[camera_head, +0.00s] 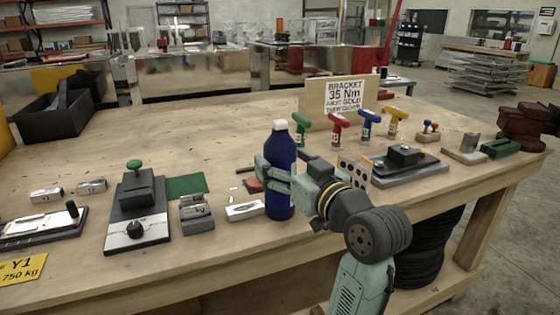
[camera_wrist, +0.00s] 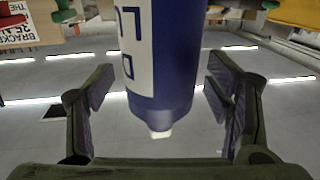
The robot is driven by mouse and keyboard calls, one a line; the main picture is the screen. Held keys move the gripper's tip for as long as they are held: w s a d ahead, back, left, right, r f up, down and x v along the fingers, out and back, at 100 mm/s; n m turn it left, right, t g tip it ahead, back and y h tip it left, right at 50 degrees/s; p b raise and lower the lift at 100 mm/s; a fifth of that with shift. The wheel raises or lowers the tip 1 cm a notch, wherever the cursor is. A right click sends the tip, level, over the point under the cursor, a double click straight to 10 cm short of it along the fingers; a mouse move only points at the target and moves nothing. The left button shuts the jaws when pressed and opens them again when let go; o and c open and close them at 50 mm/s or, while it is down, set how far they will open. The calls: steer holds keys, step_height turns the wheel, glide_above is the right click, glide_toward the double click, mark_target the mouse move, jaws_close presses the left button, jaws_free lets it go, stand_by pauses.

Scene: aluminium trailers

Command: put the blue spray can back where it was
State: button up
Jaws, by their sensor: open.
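The blue spray can (camera_head: 281,145), with a white cap, stands upright near the front edge of the wooden workbench. My gripper (camera_head: 268,174) reaches in from the right at about the can's middle height. In the wrist view my gripper (camera_wrist: 160,78) is open, with one finger on each side of the can and visible gaps between fingers and can. The can's base is seen only in the head view.
Green, red, blue and yellow trigger-handled tools (camera_head: 337,128) stand behind, by a bracket sign (camera_head: 345,96). A white small block (camera_head: 245,209) lies left of the can, and a grey fixture (camera_head: 410,165) sits to its right.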

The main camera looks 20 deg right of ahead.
steer(key=s+d+b, duration=0.1)
steer(key=s, duration=0.9)
steer(key=shift+d, duration=0.4)
steer(key=shift+s+d, duration=0.1)
